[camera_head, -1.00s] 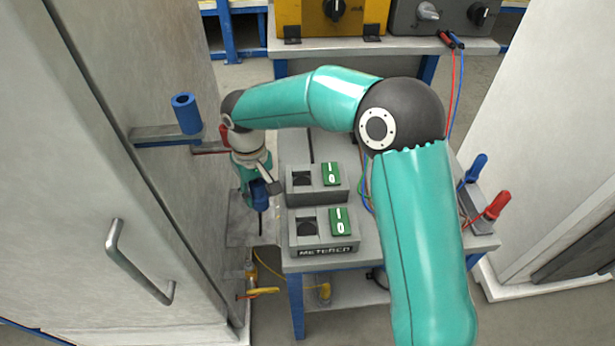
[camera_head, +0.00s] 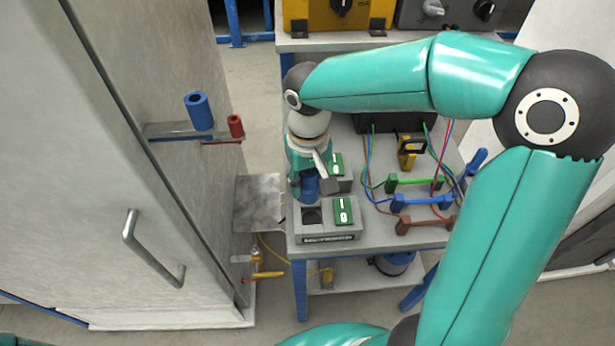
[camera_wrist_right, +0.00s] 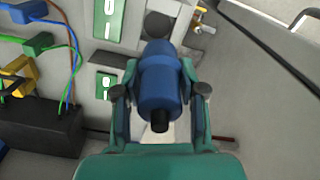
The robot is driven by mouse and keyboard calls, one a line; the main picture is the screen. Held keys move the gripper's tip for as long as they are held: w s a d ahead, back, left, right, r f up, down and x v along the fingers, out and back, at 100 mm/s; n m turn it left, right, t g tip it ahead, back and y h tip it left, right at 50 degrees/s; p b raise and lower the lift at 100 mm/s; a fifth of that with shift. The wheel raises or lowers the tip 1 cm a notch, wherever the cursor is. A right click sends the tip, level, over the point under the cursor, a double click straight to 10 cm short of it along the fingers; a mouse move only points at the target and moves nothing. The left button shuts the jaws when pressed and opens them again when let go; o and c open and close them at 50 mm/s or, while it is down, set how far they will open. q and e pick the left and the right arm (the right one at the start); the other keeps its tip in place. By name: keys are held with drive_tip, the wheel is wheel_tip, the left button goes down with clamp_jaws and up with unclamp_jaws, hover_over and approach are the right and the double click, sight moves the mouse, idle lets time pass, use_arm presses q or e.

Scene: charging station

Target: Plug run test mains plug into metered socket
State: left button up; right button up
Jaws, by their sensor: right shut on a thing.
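My right gripper (camera_head: 309,190) is shut on a blue mains plug (camera_head: 308,184) and points down at the rear socket block. The plug also shows in the right wrist view (camera_wrist_right: 160,78), between the two fingers, with a dark end facing the camera. The metered socket (camera_head: 328,237) is a grey block at the table's front left, with a dark round recess and a green switch. The plug is behind that recess in the head view. Whether the plug touches the rear block is hidden. My left gripper is not in view.
The rear socket block (camera_head: 344,185) is partly hidden by my gripper. Green, blue and brown leads (camera_head: 420,203) lie to the right. A grey cabinet (camera_head: 150,190) stands left, with a blue cylinder (camera_head: 199,111) on its bracket. A metal plate (camera_head: 258,203) adjoins the table.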

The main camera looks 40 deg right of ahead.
sight(311, 200)
drive_tip(key=shift+s+d+r, duration=0.1)
drive_tip(key=shift+s+r, duration=0.1)
drive_tip(key=shift+s, duration=0.15)
drive_tip(key=shift+f, duration=0.1)
drive_tip(key=shift+f+b, duration=0.25)
drive_tip(key=shift+b, duration=0.05)
drive_tip(key=shift+s+f+b, duration=0.1)
drive_tip(key=shift+f+b, duration=2.15)
drive_tip(key=shift+f, duration=0.4)
drive_tip(key=shift+f+b, duration=1.4)
drive_tip(key=shift+f, duration=0.1)
drive_tip(key=o, duration=1.3)
drive_tip(key=shift+c, duration=0.2)
